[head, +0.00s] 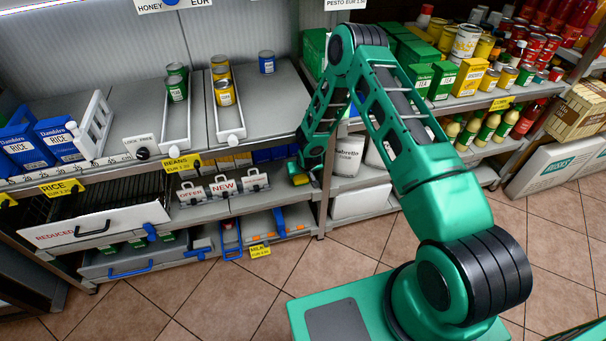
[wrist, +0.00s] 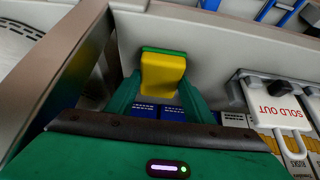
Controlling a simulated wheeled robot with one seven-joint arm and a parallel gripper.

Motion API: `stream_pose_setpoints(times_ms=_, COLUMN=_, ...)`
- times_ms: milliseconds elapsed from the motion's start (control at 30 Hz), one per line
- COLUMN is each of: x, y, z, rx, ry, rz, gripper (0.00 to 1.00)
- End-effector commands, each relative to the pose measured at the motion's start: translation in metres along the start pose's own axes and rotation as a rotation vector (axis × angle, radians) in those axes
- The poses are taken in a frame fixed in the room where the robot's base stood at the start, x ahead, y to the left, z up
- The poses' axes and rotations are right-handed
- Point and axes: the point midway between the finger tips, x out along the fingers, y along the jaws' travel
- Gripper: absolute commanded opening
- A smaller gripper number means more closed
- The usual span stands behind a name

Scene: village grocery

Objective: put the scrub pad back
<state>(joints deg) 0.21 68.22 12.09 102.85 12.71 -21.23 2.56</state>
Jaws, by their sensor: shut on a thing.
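The scrub pad is a small yellow block with a green layer along one side. In the wrist view the scrub pad (wrist: 163,76) sits between the two green fingers of my gripper (wrist: 160,88), which is shut on it. In the head view my gripper (head: 297,172) reaches down to the shelf unit, at the right end of the lower shelf. There the scrub pad (head: 300,180) shows as a small yellow patch below the fingers. Whether the pad touches any surface is unclear.
Blue boxes (wrist: 172,112) lie near the fingers in the wrist view, with a SOLD OUT sign (wrist: 283,112) to the right. A brown upright (wrist: 62,75) is close on the left. Small signs (head: 222,187) stand left of my gripper on the lower shelf (head: 232,204).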

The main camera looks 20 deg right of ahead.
Motion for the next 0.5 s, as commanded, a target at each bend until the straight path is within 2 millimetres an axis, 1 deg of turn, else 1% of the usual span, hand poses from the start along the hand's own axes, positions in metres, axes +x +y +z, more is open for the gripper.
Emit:
stream_pose_setpoints(times_ms=300, x=0.0019, y=0.0005, z=0.0011, rx=0.000, ry=0.001, rz=0.001, gripper=0.27)
stream_pose_setpoints(times_ms=333, x=0.0019, y=0.0006, z=0.0010, rx=0.000, ry=0.001, rz=0.001, gripper=0.52)
stream_pose_setpoints(times_ms=400, x=0.0017, y=0.0007, z=0.0008, rx=0.000, ry=0.001, rz=0.001, gripper=0.66)
stream_pose_setpoints(times_ms=500, x=0.0016, y=0.0008, z=0.0008, rx=0.000, ry=0.001, rz=0.001, gripper=0.66)
